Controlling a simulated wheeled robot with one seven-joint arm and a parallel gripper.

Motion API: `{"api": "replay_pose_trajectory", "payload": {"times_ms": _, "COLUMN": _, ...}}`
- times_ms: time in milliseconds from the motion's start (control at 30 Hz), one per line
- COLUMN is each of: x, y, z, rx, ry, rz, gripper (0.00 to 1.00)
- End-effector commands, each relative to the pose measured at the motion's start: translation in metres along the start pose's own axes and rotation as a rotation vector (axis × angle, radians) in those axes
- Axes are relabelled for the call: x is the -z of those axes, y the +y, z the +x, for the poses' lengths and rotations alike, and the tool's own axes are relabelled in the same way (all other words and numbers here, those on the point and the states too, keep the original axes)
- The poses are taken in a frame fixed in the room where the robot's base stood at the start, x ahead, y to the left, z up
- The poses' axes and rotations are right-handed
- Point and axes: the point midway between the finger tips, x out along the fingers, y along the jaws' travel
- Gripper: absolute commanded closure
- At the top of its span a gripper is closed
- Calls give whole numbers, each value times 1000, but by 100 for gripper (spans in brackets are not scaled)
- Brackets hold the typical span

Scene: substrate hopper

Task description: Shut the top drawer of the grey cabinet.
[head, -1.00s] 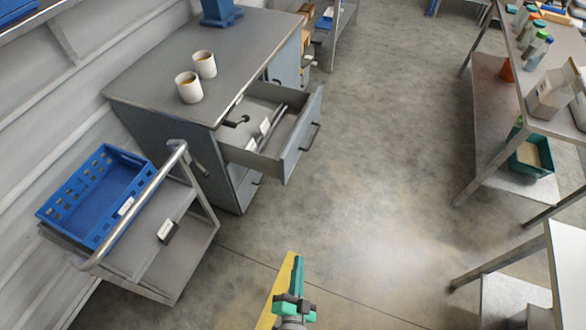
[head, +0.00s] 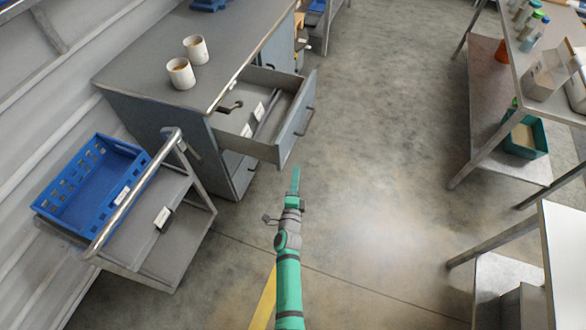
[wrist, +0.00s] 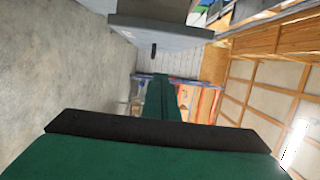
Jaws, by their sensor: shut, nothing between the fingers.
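The grey cabinet (head: 150,100) stands at the upper left in the head view. Its top drawer (head: 297,118) is pulled well out, with a dark bar handle on its front and a few small labelled items inside. The drawer also shows at the top of the wrist view (wrist: 160,30). My gripper (head: 295,178) is shut and empty, just in front of and below the drawer's near front corner in the head view. A small gap seems to lie between them, but I cannot tell the exact distance.
Two white cups (head: 181,73) stand on the cabinet top. A trolley (head: 140,265) with a blue crate (head: 75,222) stands at the left, near the cabinet. Tables with bottles (head: 530,35) line the right side. The floor (head: 385,150) between is clear.

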Motion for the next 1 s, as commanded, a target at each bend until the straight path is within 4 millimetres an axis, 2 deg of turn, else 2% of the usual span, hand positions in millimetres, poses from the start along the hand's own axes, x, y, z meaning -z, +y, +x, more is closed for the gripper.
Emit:
{"api": "replay_pose_trajectory", "payload": {"times_ms": 533, "x": 0, "y": -2, "z": 91, "rx": 2, "ry": -1, "rz": -4, "gripper": 100}}
{"api": "replay_pose_trajectory", "payload": {"times_ms": 600, "x": -13, "y": 0, "z": 89, "rx": 0, "ry": -5, "rz": 0, "gripper": 100}}
{"api": "replay_pose_trajectory", "payload": {"times_ms": 800, "x": -31, "y": -1, "z": 94, "rx": 1, "ry": -3, "rz": -1, "gripper": 100}}
{"api": "replay_pose_trajectory", "payload": {"times_ms": 1000, "x": -39, "y": 0, "z": 96, "rx": 1, "ry": -1, "rz": -3, "gripper": 100}}
